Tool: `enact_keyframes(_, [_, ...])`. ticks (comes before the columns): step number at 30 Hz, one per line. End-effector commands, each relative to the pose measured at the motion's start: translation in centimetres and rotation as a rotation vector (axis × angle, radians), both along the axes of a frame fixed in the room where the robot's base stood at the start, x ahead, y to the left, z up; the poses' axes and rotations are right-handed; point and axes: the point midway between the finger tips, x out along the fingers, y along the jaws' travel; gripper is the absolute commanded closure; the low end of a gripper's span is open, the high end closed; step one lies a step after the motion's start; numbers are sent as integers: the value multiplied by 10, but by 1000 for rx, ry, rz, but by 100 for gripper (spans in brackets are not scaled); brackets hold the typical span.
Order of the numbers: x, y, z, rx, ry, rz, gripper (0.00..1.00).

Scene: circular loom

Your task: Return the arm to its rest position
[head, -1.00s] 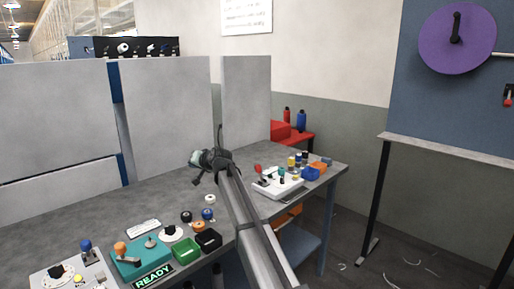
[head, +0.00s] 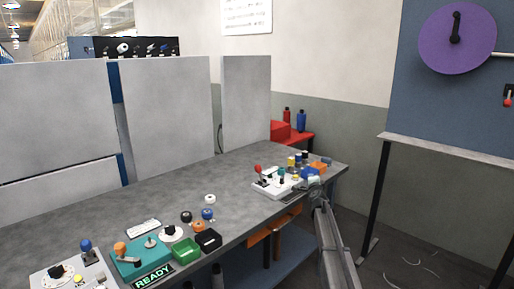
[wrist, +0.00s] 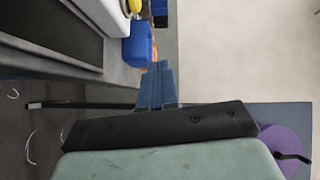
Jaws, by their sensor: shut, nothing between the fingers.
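My arm (head: 333,240) reaches up from the bottom right of the head view. My gripper (head: 314,181) is at the right front edge of the grey workbench (head: 110,205), close to a blue bin. In the wrist view my gripper (wrist: 157,66) shows blue fingers that are together with nothing between them. In that view the fingers point towards the bench edge and a blue bin (wrist: 138,45). I cannot tell whether they touch it.
A white device (head: 268,188) with a red knob stands on the bench beside the bins. A green bin (head: 186,249) and a black bin (head: 208,239) are at the front. Grey panels (head: 165,115) stand behind. A purple disc (head: 457,38) hangs at the right. The bench middle is clear.

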Motion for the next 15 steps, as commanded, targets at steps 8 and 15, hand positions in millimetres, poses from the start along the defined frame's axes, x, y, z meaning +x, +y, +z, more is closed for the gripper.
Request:
enact_keyframes(8, [-29,-39,-73,29,64,-50,100])
enact_keyframes(15, [-73,-6,-162,-81,224,63,100])
